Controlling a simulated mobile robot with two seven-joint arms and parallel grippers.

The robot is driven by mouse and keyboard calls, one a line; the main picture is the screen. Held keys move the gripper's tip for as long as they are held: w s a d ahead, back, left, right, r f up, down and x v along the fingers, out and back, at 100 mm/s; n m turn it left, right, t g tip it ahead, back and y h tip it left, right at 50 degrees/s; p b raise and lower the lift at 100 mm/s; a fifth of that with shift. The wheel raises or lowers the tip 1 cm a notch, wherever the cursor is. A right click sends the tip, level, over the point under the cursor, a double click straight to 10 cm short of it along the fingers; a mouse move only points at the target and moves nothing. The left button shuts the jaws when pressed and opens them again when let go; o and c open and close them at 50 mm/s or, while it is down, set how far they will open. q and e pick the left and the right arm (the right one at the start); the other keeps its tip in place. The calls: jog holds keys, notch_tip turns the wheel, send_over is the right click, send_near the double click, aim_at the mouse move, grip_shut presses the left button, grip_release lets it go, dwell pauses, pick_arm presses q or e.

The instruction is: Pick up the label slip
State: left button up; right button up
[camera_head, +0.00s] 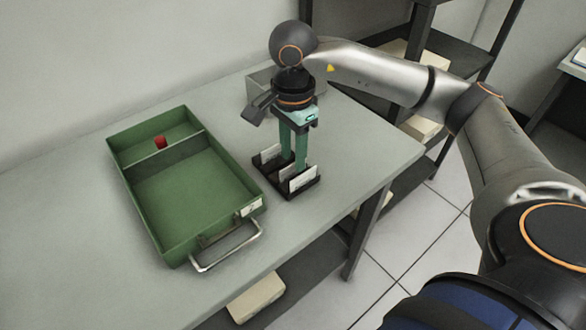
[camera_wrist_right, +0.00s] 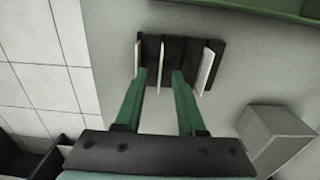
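A black holder (camera_head: 287,191) stands on the table to the right of the green drawer, with upright white slips in it. In the head view one slip (camera_head: 270,154) is at the back left and another (camera_head: 302,179) at the front right. The wrist view shows the holder (camera_wrist_right: 180,48) with a left slip (camera_wrist_right: 139,55), a thin middle slip (camera_wrist_right: 162,56) and a right slip (camera_wrist_right: 206,70). Which is the label slip, I cannot tell. My right gripper (camera_head: 292,162) points down at the holder, its green fingers open (camera_wrist_right: 160,75) on either side of the middle slip's line. My left gripper is out of view.
The green drawer (camera_head: 178,238) has a divider, a red item (camera_head: 160,142) in its back compartment, a white front label (camera_head: 250,209) and a metal handle (camera_head: 228,254). A grey box (camera_head: 262,88) stands behind my right gripper. The table's right edge is near the holder.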

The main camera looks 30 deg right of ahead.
jog(key=shift+f, duration=0.85)
jog(key=shift+c, duration=0.3)
grip_shut()
